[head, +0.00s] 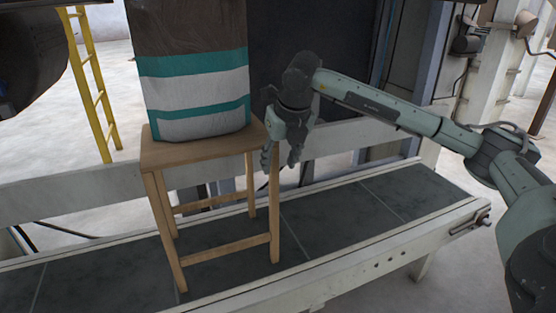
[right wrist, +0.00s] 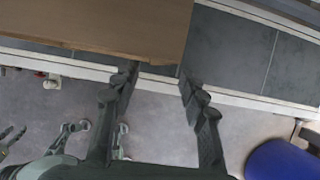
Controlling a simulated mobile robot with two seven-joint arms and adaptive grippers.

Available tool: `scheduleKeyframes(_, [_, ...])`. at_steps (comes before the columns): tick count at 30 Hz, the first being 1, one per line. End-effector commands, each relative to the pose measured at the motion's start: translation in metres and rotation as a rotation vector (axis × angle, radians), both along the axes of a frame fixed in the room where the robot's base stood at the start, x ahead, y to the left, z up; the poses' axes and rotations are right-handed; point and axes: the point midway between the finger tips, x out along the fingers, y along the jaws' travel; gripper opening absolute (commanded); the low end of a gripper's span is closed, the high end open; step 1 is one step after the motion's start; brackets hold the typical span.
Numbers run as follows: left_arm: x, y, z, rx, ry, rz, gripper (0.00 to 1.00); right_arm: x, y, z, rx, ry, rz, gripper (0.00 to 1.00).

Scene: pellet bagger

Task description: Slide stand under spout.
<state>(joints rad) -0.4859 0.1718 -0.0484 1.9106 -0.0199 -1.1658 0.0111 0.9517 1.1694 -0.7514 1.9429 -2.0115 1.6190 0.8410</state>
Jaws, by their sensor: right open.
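A wooden stand (head: 200,150) with four legs stands upright on the conveyor belt. A grey, white and teal bag (head: 195,90) rests on its top, and the bag's upper end is out of frame. My right gripper (head: 281,162) is open, fingers pointing down, at the stand's right front corner near a leg. In the right wrist view, the stand's bare top (right wrist: 100,25) lies just beyond the open fingers (right wrist: 158,76); I cannot tell whether they touch it. I cannot identify the spout for sure. My left gripper is not in view.
The dark belt (head: 350,215) is clear to the right of the stand, between pale side rails (head: 370,255). A dark rounded machine part (head: 30,50) hangs at the upper left, before a yellow ladder (head: 95,85). A blue round object (right wrist: 283,160) is on the floor side.

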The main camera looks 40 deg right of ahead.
Motion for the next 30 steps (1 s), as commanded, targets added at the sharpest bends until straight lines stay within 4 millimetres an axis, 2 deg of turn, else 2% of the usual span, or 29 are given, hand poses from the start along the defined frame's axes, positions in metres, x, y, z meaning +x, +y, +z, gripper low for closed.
scheduleKeyframes(8, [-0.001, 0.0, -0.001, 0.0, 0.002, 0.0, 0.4, 0.003, 0.0, -0.008, 0.004, 0.002, 0.002, 0.43])
scheduleKeyframes(18, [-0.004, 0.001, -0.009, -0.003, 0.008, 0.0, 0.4, 0.021, -0.004, -0.054, 0.005, 0.003, 0.002, 0.43])
scheduleKeyframes(22, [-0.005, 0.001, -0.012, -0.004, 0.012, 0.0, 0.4, 0.026, -0.005, -0.066, 0.004, 0.002, 0.002, 0.43])
scheduleKeyframes(30, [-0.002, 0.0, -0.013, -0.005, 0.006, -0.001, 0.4, 0.029, -0.006, -0.073, 0.004, 0.0, 0.004, 0.43])
